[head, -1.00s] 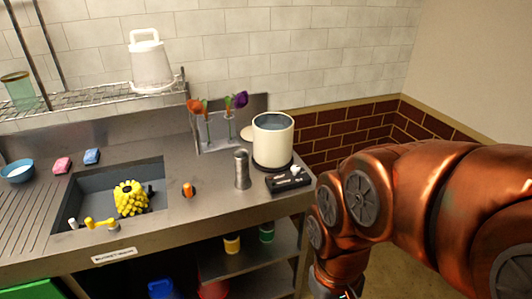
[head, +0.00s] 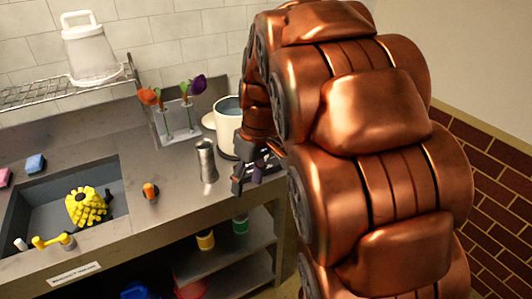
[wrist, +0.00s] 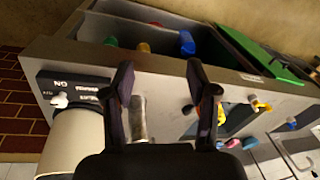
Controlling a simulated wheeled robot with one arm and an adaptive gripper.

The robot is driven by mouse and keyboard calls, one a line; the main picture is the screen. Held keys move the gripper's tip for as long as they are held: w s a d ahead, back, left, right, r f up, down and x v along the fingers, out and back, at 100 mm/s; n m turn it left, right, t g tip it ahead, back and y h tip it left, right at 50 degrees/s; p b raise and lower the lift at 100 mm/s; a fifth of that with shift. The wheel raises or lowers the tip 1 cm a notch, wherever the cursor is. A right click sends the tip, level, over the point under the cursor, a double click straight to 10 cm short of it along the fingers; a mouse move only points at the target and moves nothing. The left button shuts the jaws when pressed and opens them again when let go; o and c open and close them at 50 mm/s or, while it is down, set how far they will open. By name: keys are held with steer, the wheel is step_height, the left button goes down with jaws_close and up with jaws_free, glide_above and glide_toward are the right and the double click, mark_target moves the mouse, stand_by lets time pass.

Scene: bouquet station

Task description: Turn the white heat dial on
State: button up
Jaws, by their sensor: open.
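The white heat dial (wrist: 60,100) is on a black control box (wrist: 88,88) with white lettering, "ON" among it, at the left of the wrist view. In the head view my gripper and arm hide the box and dial. My gripper (wrist: 160,80) is open and empty, its two fingers spread. The dial is left of both fingers in the wrist view, not between them. In the head view my gripper (head: 252,172) is over the counter's right end, in front of the cream pot (head: 222,118). The pot also shows in the wrist view (wrist: 72,145).
A steel cylinder (head: 206,162) stands close to my gripper. A flower holder (head: 176,122) with several flowers is behind it. A sink (head: 35,205) with a yellow flower-like bunch (head: 85,206) lies left, an orange-topped item (head: 150,192) beside it. A shelf (head: 225,258) is below.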

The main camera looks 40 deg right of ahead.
steer(key=w+d+f+n+t+b, duration=0.25)
steer(key=w+d+n, duration=0.25)
steer(key=w+d, duration=1.2)
steer(key=shift+t+y, duration=0.25)
steer(key=shift+y, duration=0.05)
steer(key=shift+s+a+f+p, duration=0.1)
steer(key=shift+f+p, duration=1.15)
steer(key=shift+f, duration=2.2)
steer(key=shift+c, duration=0.3)
jaws_close()
